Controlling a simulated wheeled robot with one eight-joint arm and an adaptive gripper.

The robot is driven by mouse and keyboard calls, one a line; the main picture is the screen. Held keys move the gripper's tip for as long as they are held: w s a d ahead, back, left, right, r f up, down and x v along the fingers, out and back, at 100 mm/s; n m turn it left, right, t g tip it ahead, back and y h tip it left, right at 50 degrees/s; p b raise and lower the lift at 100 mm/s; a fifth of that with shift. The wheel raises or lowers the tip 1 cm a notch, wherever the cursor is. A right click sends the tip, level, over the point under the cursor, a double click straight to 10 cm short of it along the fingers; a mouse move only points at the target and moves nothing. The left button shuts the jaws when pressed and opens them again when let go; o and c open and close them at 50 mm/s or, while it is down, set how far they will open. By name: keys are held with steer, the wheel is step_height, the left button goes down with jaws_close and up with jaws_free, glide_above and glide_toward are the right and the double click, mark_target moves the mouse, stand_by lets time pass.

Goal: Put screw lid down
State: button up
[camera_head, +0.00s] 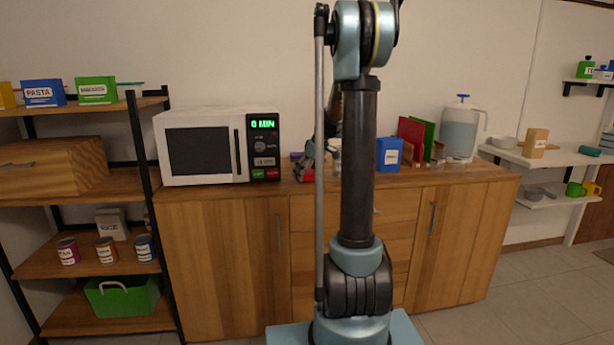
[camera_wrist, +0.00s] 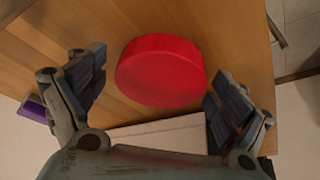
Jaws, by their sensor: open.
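The screw lid (camera_wrist: 160,70) is a thick, plain red disc in the wrist view, over the wooden counter top. It appears to rest on the wood, though contact underneath is hidden. My gripper (camera_wrist: 155,78) is open, with one dark finger to the left of the lid and one to its lower right. Visible gaps separate both fingers from the lid. In the head view my arm hides much of this spot; a small patch of red (camera_head: 308,177) shows beside it at the counter's front edge.
The counter (camera_head: 225,192) holds a white microwave (camera_head: 202,150) on the left, and a blue box (camera_head: 389,154) and a clear dispenser (camera_head: 460,132) on the right. In the wrist view, a purple object (camera_wrist: 34,108) lies left and a pale flat surface (camera_wrist: 165,136) lies below the lid.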

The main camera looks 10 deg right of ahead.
steer(key=v, duration=1.2)
steer(key=s+a+f+m+h, duration=0.1)
steer(key=s+a+f+m, duration=0.15)
steer(key=s, duration=0.85)
steer(key=s+a+f+m, duration=0.1)
steer(key=s+f, duration=0.2)
steer(key=s, duration=0.8)
steer(key=s+f+m+h, duration=0.1)
steer(key=s+f+m, duration=0.1)
steer(key=s+f, duration=0.5)
steer(key=s+f+m+g+h, duration=0.1)
steer(key=s+f+m, duration=0.1)
steer(key=s+f, duration=0.5)
steer(key=s, duration=0.5)
steer(key=shift+d+f+m, duration=0.25)
steer(key=shift+f+m, duration=0.1)
